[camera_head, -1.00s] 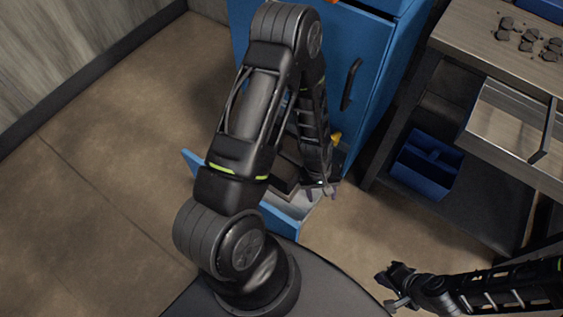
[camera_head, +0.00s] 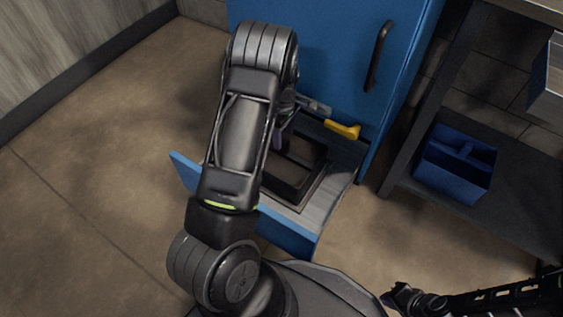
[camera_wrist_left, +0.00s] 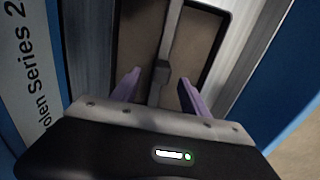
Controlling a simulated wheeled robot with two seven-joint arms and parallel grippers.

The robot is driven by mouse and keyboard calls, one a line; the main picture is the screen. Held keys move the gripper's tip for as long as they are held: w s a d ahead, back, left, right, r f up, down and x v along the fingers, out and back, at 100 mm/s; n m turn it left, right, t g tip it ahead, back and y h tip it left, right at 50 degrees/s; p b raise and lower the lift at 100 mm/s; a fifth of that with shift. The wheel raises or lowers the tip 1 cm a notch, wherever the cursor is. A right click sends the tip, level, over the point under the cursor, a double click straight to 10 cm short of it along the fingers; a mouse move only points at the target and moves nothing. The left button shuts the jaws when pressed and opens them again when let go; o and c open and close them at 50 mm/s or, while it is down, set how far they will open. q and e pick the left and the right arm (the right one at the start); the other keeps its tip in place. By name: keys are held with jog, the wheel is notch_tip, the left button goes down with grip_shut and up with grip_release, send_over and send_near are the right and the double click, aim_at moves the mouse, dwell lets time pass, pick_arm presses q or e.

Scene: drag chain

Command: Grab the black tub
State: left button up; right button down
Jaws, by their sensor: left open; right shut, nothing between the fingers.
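The black tub (camera_head: 306,176) lies in the open bottom drawer (camera_head: 287,238) of the blue cabinet, partly hidden behind my left arm. In the left wrist view, the tub (camera_wrist_left: 219,52) shows a dark rim and brownish inside, with a grey bar (camera_wrist_left: 169,45) running lengthwise. My left gripper (camera_head: 279,141) is over the drawer, mostly hidden by its arm. In the left wrist view, its purple fingers (camera_wrist_left: 158,92) are open, one on each side of the bar; I cannot tell whether they touch it. My right gripper (camera_head: 398,298) is shut and empty at the lower right.
A yellow-handled thing (camera_head: 342,130) is at the drawer's back right. The blue cabinet (camera_head: 325,60) stands behind, with a dark door handle (camera_head: 378,55). A blue divided bin (camera_head: 455,163) sits on the lower shelf of a dark-framed table at right. The floor at left is clear.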

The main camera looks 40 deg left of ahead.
aim_at(284, 150)
pick_arm(q)
jog(key=shift+f+b, duration=0.55)
jog(key=shift+f, duration=0.8)
notch_tip(284, 150, down, 5)
jog(key=b, duration=0.3)
jog(key=shift+f, duration=0.15)
jog(key=shift+d, duration=0.1)
jog(key=shift+c, duration=0.4)
grip_shut()
dwell(0.4)
